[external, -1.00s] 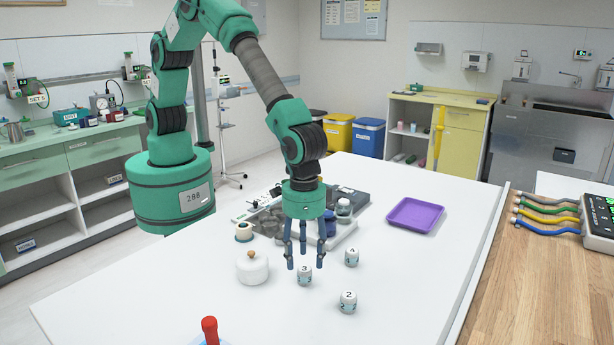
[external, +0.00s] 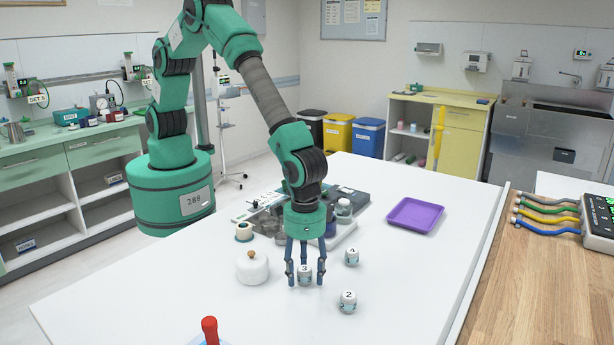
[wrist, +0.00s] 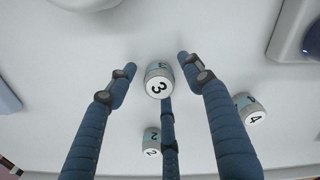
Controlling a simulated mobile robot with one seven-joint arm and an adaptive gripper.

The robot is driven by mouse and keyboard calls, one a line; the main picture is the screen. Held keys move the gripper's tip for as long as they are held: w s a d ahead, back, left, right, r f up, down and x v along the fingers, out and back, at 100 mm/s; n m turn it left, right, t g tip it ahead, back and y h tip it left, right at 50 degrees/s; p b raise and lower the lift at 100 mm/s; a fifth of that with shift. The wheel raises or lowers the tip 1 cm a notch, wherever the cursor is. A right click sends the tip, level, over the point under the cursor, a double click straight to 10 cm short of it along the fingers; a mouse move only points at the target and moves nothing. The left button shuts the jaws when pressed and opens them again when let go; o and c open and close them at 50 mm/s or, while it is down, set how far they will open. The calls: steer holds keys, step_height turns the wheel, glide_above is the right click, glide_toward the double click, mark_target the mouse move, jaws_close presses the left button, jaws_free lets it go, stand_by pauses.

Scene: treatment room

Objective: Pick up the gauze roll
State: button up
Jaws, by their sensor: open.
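Three small white cylinders with teal bands stand on the white table, numbered 3 (external: 305,275), 2 (external: 348,301) and 4 (external: 351,257). They look like wrapped rolls, but I cannot tell for certain which thing is the gauze roll. My gripper (external: 305,284) points down with its three blue fingers open, low over the table around number 3. In the wrist view, number 3 (wrist: 158,80) sits between the spread fingertips, with no clear contact. Number 2 (wrist: 151,141) and number 4 (wrist: 250,110) lie outside the fingers. A cream ring-shaped roll (external: 244,231) stands to the left.
A white lidded pot (external: 252,268) stands close left of my gripper. A grey tray with bottles (external: 345,210) lies behind it. A purple tray (external: 416,214) is at the back right. A red-handled item (external: 210,329) is at the front. The table's right side is clear.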

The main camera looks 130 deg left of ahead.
mark_target(304, 269)
stand_by(0.5)
steer(key=c, duration=0.9)
steer(key=shift+c, duration=0.2)
steer(key=shift+r, duration=0.1)
steer(key=shift+r, duration=0.45)
step_height(304, 269, up, 3)
steer(key=shift+s+f+p, duration=0.1)
steer(key=shift+s+p, duration=0.05)
steer(key=shift+p, duration=0.4)
steer(key=s+a, duration=0.1)
steer(key=s, duration=0.4)
steer(key=s+a+p, duration=0.1)
steer(key=s, duration=0.4)
steer(key=s+r+p, duration=0.1)
steer(key=s, duration=0.4)
steer(key=shift+s+a, duration=0.25)
steer(key=shift+a, duration=0.15)
